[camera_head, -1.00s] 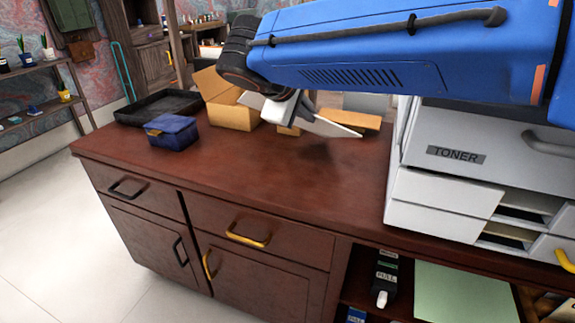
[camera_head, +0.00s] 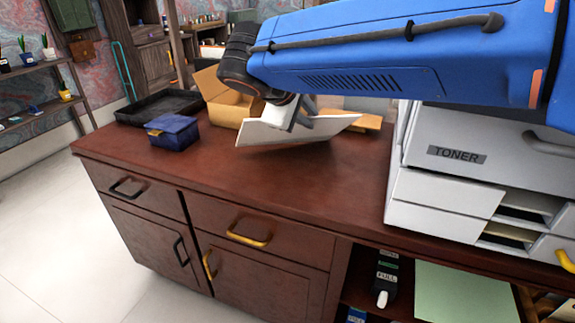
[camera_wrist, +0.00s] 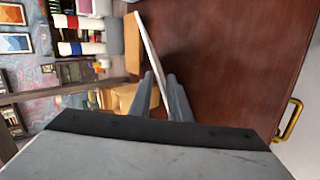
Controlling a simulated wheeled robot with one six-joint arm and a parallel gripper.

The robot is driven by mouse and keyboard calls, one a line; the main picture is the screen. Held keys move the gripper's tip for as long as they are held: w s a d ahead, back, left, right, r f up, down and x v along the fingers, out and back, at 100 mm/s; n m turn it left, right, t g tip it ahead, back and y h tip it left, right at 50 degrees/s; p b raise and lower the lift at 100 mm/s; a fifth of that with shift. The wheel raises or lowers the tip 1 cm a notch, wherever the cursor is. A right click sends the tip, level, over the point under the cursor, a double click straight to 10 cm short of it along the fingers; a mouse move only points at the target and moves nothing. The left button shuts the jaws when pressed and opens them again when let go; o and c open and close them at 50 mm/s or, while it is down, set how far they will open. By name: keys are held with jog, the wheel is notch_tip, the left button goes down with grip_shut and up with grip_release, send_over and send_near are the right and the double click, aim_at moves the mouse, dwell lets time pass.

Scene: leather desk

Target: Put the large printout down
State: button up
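The large printout (camera_head: 275,134) is a white sheet, seen in the head view just above the desk and tilted, with its lower edge close to the wooden top (camera_head: 290,175). My gripper (camera_head: 298,118) is shut on it from above. In the wrist view the printout (camera_wrist: 148,45) shows nearly edge-on between the two grey fingers of my gripper (camera_wrist: 165,95). The gap between sheet and desk is too small to judge, and part of the sheet is hidden behind my gripper.
A blue box (camera_head: 173,133) and a black tray (camera_head: 135,112) are to the left. An open cardboard box (camera_head: 222,110) stands behind the printout. A grey toner printer (camera_head: 450,175) stands at right. The desk's front middle is clear.

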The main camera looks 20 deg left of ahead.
jog(key=v, duration=0.8)
jog(key=shift+r, duration=0.1)
dwell(0.3)
